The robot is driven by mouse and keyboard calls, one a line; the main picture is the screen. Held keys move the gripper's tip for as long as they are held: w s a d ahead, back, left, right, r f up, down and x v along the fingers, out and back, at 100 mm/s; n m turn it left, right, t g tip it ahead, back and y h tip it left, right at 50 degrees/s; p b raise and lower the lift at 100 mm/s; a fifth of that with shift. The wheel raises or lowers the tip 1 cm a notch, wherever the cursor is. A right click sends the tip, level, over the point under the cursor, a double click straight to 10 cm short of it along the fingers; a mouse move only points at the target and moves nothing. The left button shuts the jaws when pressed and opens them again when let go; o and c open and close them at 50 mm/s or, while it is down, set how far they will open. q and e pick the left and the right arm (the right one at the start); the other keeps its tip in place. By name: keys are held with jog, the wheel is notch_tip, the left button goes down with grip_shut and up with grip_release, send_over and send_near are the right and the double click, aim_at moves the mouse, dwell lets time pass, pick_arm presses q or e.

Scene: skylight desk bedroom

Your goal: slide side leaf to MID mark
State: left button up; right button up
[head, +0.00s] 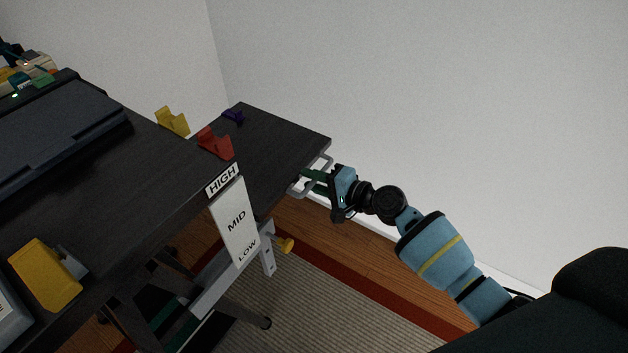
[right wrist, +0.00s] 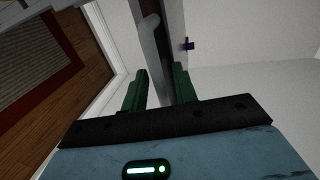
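The side leaf (head: 275,145) is a dark board beyond the right side of the dark desk (head: 120,185), seemingly a little below its top. A white plate (head: 236,224) marked HIGH, MID and LOW stands at the desk's near right corner. The leaf's near edge passes behind this plate; its exact level cannot be read. A grey handle (head: 325,160) juts from the leaf's outer edge. My right gripper (head: 312,181) is at this handle. In the right wrist view, its green fingers (right wrist: 158,88) sit close on both sides of the grey handle bar (right wrist: 152,50). My left gripper is not in view.
A red holder (head: 215,143), a yellow holder (head: 172,121) and a small purple piece (head: 233,116) are near the desk–leaf joint. A yellow knob (head: 286,245) is on the frame below. A dark flat device (head: 60,130) lies on the desk. A wall rises behind the leaf.

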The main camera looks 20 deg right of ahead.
jog(key=shift+c, duration=0.3)
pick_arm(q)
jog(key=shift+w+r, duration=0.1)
pick_arm(e)
grip_shut()
jog(key=shift+r+p, duration=0.3)
jog(key=shift+r, duration=0.05)
notch_tip(320, 180, up, 10)
jog(key=p, duration=0.6)
jog(key=shift+w+f, duration=0.1)
jog(key=shift+f, duration=0.1)
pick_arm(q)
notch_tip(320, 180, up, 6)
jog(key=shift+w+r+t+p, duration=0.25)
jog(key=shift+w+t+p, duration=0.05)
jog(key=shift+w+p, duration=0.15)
pick_arm(e)
jog(key=shift+r, duration=0.15)
